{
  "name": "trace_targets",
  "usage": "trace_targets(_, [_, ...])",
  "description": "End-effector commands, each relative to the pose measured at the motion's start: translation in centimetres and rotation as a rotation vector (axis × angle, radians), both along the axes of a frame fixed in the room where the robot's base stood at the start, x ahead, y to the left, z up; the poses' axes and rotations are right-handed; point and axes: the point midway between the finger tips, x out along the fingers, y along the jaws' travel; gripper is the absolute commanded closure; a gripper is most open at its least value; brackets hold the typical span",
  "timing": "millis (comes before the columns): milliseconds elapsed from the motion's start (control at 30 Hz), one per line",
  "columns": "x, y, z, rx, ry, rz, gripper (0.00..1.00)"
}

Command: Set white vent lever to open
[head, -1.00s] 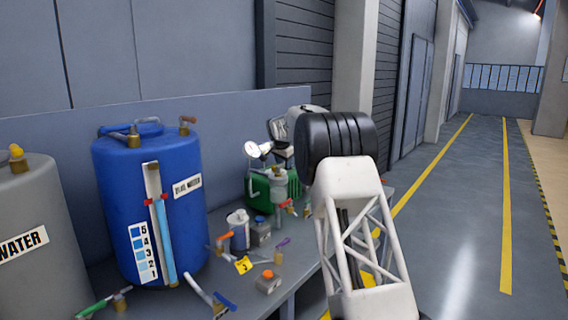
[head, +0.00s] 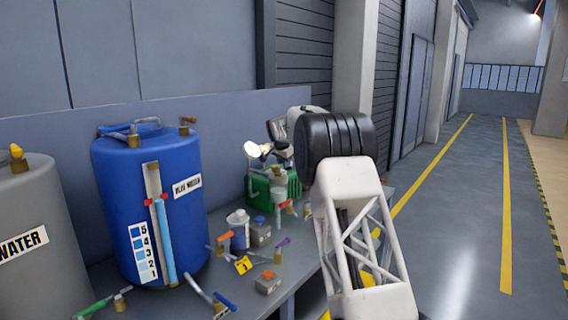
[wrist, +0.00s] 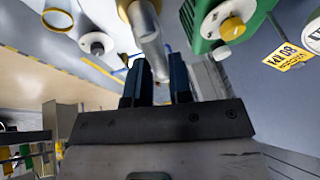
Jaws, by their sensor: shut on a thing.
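My gripper (wrist: 158,64) shows in the wrist view with its two dark fingers close together around the end of a pale, whitish bar (wrist: 151,42). I take this bar to be the white vent lever; its far end runs up out of the picture beside a metal fitting. No label for the lever's open position can be read. In the head view my gripper is small, behind the gauge and largely hidden by my own arm, and the lever cannot be made out there.
A green container (head: 272,186) and a round gauge (head: 254,150) stand close to my gripper. The blue tank (head: 150,210) and the grey water tank (head: 30,240) are at left. Several small valves and a bottle (head: 238,230) crowd the bench. The aisle at right is clear.

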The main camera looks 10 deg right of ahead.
Motion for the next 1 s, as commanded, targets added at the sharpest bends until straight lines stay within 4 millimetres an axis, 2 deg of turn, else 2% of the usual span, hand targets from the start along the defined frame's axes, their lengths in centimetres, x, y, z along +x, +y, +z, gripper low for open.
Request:
trace_targets(267, [-0.2,-0.1,-0.1,0.0,0.001,-0.074,1.0])
trace_targets(467, [-0.6,-0.3,0.0,0.0,0.0,-0.193,1.0])
trace_targets(1000, [-2.3,-0.8,-0.1,-0.001,0.002,-0.683,1.0])
